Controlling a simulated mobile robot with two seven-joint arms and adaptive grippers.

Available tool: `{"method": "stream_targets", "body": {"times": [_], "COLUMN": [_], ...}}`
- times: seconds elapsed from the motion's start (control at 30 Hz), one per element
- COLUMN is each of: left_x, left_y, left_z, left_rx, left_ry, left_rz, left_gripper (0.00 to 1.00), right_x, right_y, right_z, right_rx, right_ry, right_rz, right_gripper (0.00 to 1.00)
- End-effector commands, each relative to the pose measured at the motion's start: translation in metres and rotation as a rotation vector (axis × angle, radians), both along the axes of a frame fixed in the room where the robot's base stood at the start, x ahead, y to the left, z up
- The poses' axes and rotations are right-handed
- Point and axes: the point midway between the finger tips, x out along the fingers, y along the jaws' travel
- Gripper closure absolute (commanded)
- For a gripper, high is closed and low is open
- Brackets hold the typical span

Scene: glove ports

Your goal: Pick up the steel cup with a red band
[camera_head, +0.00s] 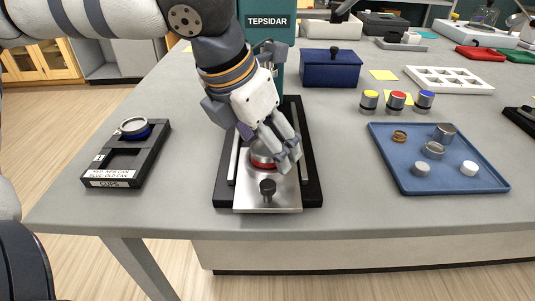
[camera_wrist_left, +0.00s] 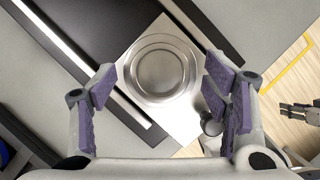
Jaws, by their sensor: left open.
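The steel cup with a red band (camera_head: 263,163) stands on the bright steel plate (camera_head: 266,197) of the machine marked TEPSIDAR. My left gripper (camera_head: 280,157) reaches down over it from above and partly hides it. In the left wrist view the cup (camera_wrist_left: 162,70) shows from above as round steel rings, ahead of and between the purple pads of the left gripper (camera_wrist_left: 168,92). The gripper is open, with gaps to the cup on both sides in that view. The red band is not visible there. What looks like my right gripper (camera_wrist_left: 300,108) shows at the right edge, its opening unclear.
A black cup holder (camera_head: 112,172) at left holds a blue-banded cup (camera_head: 134,127). A blue tray (camera_head: 410,184) with several small items lies at right. A dark blue box (camera_head: 330,70) stands behind.

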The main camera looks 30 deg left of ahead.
Motion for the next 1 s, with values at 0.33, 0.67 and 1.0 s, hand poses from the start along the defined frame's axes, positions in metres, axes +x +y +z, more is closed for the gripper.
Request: {"method": "stream_targets", "body": {"times": [0.33, 0.67, 1.0], "left_x": [0.001, 0.001, 0.002], "left_y": [0.0, 0.0, -0.001], "left_z": [-0.001, 0.0, 0.063], "left_rx": [0.0, 0.0, -0.002], "left_ry": [-0.002, -0.003, -0.011], "left_rz": [-0.001, -0.001, 0.001], "left_gripper": [0.6, 0.99, 0.99], "right_x": [0.0, 0.0, 0.0], "right_y": [0.0, 0.0, 0.0], "right_z": [0.0, 0.0, 0.0], "right_rx": [0.0, 0.0, 0.0], "right_ry": [-0.001, -0.001, -0.002], "right_rz": [0.0, 0.0, 0.0], "right_gripper": [0.6, 0.6, 0.6]}}
